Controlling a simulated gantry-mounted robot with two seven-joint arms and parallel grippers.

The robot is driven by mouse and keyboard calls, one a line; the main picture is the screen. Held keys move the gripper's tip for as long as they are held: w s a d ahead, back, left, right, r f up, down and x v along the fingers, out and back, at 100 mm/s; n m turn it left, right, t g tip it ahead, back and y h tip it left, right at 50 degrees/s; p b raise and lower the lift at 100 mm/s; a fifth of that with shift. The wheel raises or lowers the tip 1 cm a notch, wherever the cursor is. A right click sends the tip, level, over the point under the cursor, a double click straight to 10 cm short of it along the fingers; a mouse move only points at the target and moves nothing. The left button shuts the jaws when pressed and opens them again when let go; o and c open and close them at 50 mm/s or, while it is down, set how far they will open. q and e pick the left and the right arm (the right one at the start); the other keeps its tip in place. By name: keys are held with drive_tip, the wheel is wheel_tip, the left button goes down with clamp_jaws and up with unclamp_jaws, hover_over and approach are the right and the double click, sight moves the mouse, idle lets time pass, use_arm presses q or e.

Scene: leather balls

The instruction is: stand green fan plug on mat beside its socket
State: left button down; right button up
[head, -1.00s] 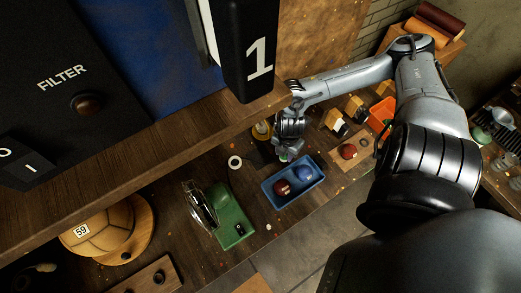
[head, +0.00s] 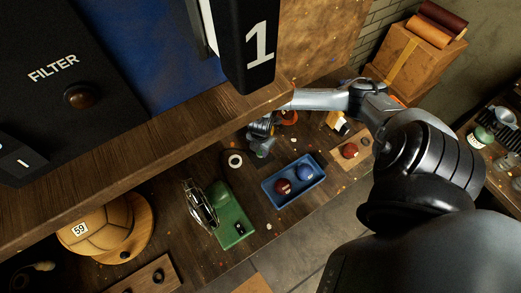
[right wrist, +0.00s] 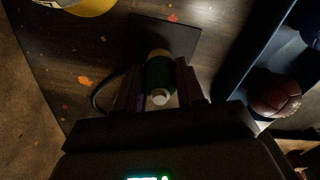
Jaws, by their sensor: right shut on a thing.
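My right gripper (right wrist: 160,92) is shut on the green fan plug (right wrist: 158,74), which has a pale end facing the wrist camera. A black cable (right wrist: 97,92) curves out on the left of the fingers. A dark square mat (right wrist: 182,36) lies on the bench just beyond the plug in the right wrist view. I cannot tell whether the plug touches it. In the head view the right gripper (head: 262,148) is low over the bench, left of the blue tray, and the plug is hard to make out. I cannot make out the socket. My left gripper is out of view.
A blue tray (head: 268,195) holds a red ball (head: 282,186) and a blue ball (head: 304,173). A white ring (head: 235,161) lies left of the gripper. A green stand (head: 234,226) is nearer, and a wooden shelf (head: 150,135) overhangs the bench's far side.

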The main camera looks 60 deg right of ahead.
drive_tip(key=shift+f, duration=0.6)
drive_tip(key=shift+f, duration=0.1)
drive_tip(key=o, duration=1)
wheel_tip(320, 180, up, 11)
drive_tip(key=shift+w+r+p, duration=0.1)
drive_tip(key=shift+r+p, duration=0.1)
drive_tip(key=shift+p, duration=0.75)
drive_tip(key=shift+r, duration=0.45)
